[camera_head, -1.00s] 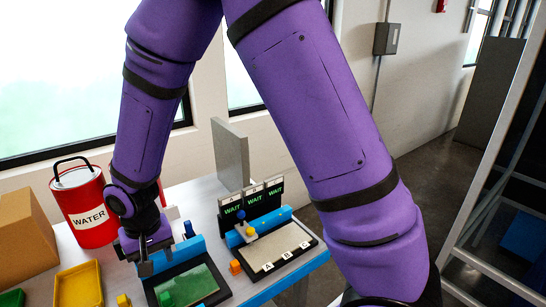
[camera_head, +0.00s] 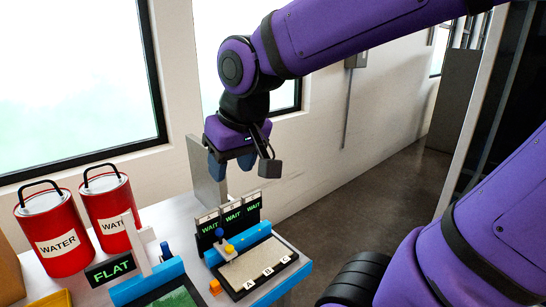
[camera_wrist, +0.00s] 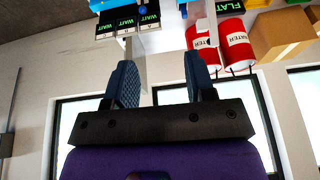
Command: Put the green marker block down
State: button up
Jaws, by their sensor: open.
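My gripper (camera_head: 232,168) is open and empty, high above the back of the bench beside a grey upright panel (camera_head: 205,172). Its two blue fingers stand apart with nothing between them, and the wrist view also shows the open gripper (camera_wrist: 160,65). No green marker block shows in either view now. The green surface (camera_head: 180,299) of the left station is cut off by the bottom edge of the head view.
Two red WATER cans (camera_head: 58,245) stand at the left, beside a FLAT display (camera_head: 110,269). The right station's A-B-C tray (camera_head: 283,262) sits before several WAIT screens (camera_head: 233,218). An orange block (camera_head: 215,287) lies left of it.

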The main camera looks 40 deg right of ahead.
jog(key=s+d+r+t, duration=0.1)
jog(key=s+d+r, duration=0.1)
jog(key=s, duration=0.5)
jog(key=shift+d+r, duration=0.2)
jog(key=shift+d, duration=0.45)
dwell(0.4)
